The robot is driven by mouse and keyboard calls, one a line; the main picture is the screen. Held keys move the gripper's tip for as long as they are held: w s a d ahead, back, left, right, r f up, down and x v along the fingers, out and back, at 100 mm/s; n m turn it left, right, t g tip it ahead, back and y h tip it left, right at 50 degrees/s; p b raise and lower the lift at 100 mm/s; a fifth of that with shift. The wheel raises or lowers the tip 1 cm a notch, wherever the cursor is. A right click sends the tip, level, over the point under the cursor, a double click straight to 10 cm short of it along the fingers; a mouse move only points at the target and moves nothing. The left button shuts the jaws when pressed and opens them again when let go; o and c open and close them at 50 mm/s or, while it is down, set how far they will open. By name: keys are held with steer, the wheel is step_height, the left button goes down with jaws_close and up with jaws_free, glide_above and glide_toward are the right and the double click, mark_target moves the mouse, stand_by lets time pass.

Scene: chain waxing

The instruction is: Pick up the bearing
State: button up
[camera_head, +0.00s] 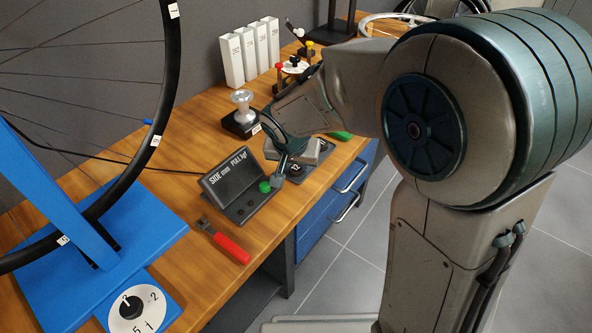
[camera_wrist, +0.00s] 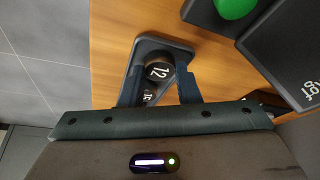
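A dark round piece marked 12 (camera_wrist: 158,72), which looks like the bearing, sits on a small dark tray (camera_wrist: 148,43) in the wrist view. It also shows in the head view (camera_head: 295,168) on the tray at the bench's front edge. A second dark piece with a white mark (camera_wrist: 148,96) lies just below it in the wrist view, partly hidden. My gripper (camera_wrist: 159,88) has its two fingers apart over the tray, one on each side of the pieces. I cannot tell whether a finger touches them.
A black box with a green button (camera_head: 264,187) stands beside the tray. A red-handled tool (camera_head: 231,248) lies nearer, by the blue wheel stand (camera_head: 150,220). A silver knob on a black base (camera_head: 242,108) and white upright blocks (camera_head: 250,50) stand behind. Floor lies beyond the bench edge.

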steer(key=c, duration=0.3)
steer(key=shift+r, duration=0.15)
